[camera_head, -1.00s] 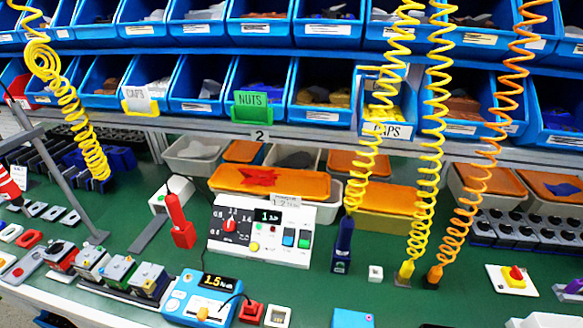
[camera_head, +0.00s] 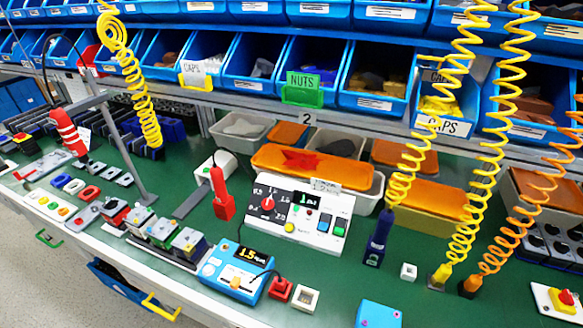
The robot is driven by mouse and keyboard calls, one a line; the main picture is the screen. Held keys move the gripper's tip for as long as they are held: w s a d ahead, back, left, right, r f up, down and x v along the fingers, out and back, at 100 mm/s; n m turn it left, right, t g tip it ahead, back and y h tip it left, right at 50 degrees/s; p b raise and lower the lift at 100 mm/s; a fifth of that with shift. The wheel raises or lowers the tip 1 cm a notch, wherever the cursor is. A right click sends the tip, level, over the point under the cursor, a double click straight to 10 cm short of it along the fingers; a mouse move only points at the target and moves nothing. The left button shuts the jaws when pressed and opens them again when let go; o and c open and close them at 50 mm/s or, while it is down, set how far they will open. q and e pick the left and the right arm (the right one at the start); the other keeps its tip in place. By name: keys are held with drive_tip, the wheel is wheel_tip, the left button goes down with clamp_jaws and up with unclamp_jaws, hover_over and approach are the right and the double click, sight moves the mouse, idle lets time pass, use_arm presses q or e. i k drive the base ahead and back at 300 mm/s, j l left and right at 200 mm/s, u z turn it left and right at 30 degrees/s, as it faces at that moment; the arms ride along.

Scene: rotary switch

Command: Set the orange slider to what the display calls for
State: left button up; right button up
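The blue device (camera_head: 222,270) on the green bench has a dark display (camera_head: 250,256) reading 1.5 in yellow, with small blurred unit text. A small orange part (camera_head: 236,283), which may be the slider, sits on its front face; any scale beside it is too small to read. A white panel (camera_head: 325,240) stands behind it with a red rotary knob (camera_head: 268,203) among printed numbers and a small dark display (camera_head: 306,200) with unclear green digits. Neither of my grippers is in view.
A red-handled tool (camera_head: 222,195) stands left of the white panel, and a dark blue tool (camera_head: 379,240) stands right of it. Yellow and orange coiled cords hang at the right. A red block (camera_head: 280,289) and a white square holder (camera_head: 305,298) sit right of the blue device.

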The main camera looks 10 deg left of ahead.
sight(236, 282)
drive_tip(key=u, duration=0.9)
